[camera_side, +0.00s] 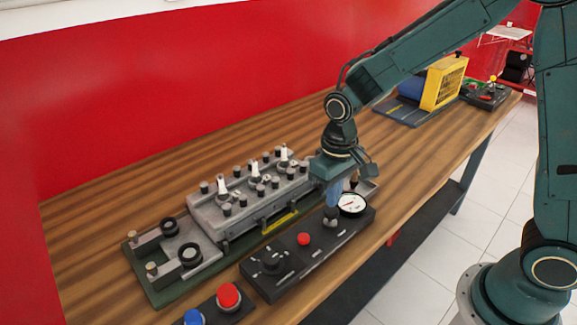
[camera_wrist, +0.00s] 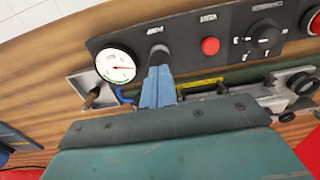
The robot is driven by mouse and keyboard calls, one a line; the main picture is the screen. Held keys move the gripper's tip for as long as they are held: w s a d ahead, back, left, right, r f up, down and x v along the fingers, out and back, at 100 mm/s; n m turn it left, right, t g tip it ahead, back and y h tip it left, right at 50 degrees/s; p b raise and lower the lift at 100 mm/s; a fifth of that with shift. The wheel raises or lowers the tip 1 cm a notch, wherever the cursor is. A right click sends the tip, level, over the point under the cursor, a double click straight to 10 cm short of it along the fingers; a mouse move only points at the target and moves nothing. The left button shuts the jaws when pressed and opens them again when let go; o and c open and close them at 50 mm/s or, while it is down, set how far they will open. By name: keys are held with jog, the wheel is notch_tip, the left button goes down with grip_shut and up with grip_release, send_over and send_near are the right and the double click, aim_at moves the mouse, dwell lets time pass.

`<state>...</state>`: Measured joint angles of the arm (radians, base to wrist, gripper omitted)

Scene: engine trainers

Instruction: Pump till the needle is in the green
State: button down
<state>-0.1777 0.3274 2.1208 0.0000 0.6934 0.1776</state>
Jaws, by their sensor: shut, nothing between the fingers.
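A black control box (camera_side: 290,262) lies along the front of the bench. At its right end is a round white gauge (camera_side: 351,204), which also shows in the wrist view (camera_wrist: 116,66). Its needle points roughly right in the wrist view; a green arc shows faintly near the lower rim, and I cannot tell whether the needle is in it. Beside the gauge is a dark round pump button (camera_wrist: 158,50). My gripper (camera_side: 332,206) points down with its blue fingers shut and empty, tips at or just above the button. I cannot tell whether they touch.
The box also has a red button (camera_side: 303,239) and a black rotary knob (camera_side: 271,261). A grey engine head (camera_side: 250,205) stands close behind. A box with red and blue buttons (camera_side: 215,306) is at the front left. A yellow unit (camera_side: 443,82) stands at the far end.

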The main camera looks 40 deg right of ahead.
aim_at(332, 210)
jog(key=shift+f, duration=0.1)
dwell(0.3)
jog(key=shift+f, duration=1.45)
jog(key=shift+r, duration=1.6)
jog(key=shift+f, duration=0.2)
jog(key=shift+f, duration=1.45)
jog(key=shift+r, duration=1.65)
